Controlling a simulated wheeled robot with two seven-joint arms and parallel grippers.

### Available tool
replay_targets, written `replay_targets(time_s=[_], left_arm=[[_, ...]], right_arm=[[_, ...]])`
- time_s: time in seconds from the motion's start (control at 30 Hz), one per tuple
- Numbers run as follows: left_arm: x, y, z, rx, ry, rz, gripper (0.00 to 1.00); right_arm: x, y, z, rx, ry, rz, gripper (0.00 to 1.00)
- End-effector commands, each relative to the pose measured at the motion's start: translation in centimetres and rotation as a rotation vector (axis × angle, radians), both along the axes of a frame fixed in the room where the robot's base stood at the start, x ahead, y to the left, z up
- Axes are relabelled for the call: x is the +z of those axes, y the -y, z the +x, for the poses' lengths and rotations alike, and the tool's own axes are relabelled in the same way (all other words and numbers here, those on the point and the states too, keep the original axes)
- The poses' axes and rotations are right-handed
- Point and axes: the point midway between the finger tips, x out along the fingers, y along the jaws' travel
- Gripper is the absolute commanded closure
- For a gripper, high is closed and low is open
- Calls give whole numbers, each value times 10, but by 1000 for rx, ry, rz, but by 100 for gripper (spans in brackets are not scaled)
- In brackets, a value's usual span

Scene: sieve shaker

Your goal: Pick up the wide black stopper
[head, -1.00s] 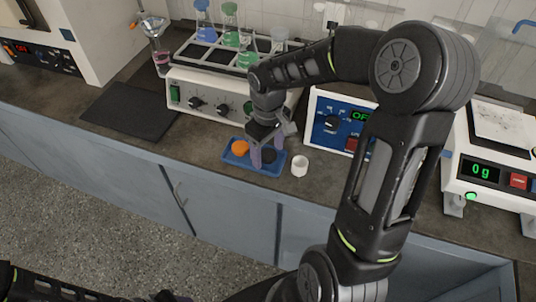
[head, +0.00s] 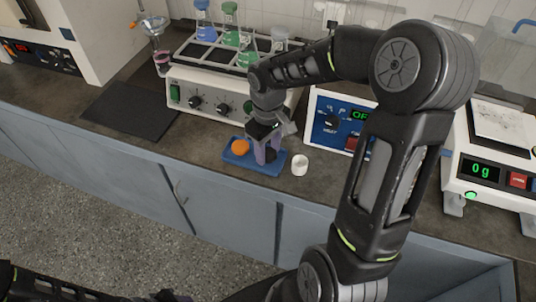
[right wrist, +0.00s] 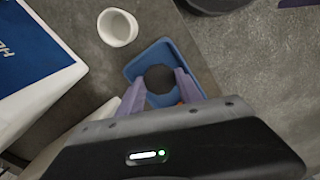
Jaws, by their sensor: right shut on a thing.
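The wide black stopper (right wrist: 159,78) is in the right wrist view, over the blue tray (right wrist: 139,66), between the purple fingers of my right gripper (right wrist: 160,88). In the head view the right gripper (head: 266,155) is at the tray (head: 240,163), and the black stopper (head: 271,155) shows partly beside and behind the fingers. The gripper is shut on it. I cannot tell whether the stopper is clear of the tray floor. My left gripper is not clearly visible; only part of my left arm shows at the lower left.
An orange stopper (head: 240,146) sits in the tray's left part. A small white cup (head: 300,164) stands just right of the tray. A blue-fronted device (head: 331,124), a shaker with flasks (head: 207,106) and a balance (head: 489,172) stand around. A black mat (head: 130,110) lies left.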

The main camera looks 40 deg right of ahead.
Motion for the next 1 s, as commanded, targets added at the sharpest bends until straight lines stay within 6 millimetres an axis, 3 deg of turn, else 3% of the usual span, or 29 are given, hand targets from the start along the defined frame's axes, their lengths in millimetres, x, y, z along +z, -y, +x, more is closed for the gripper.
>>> replay_targets(time_s=[0.4,0.73,1.0], left_arm=[[0,0,0,0,0,0,64],[0,0,0,0,0,0,64],[-2,0,0,0,0,0,64]], right_arm=[[0,0,0,0,0,0,97],[6,0,1,0,2,-1,97],[48,0,1,-1,5,-1,97]])
